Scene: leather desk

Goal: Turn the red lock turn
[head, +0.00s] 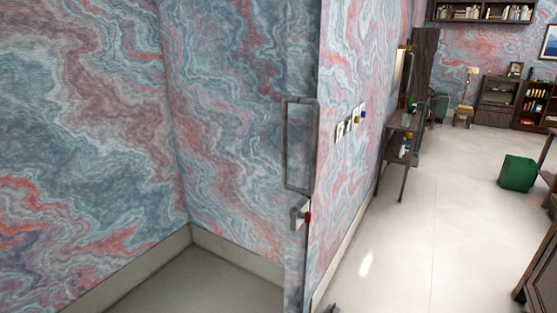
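The red lock turn (308,217) is a small red piece near the middle of the head view. It sits beside a grey metal lock body (297,215). Both are below a tall grey rectangular pull handle (287,145) on a narrow upright panel, seen nearly edge-on. The exact angle of the turn is too small to tell. My gripper is not in view, and nothing is seen touching the lock turn.
Marbled walls (80,120) form a corner at left. Switches (340,131) line the wall right of the panel. A narrow side table (402,121) stands farther along it. A green box (517,173) sits at right. The pale floor (430,230) between is largely clear.

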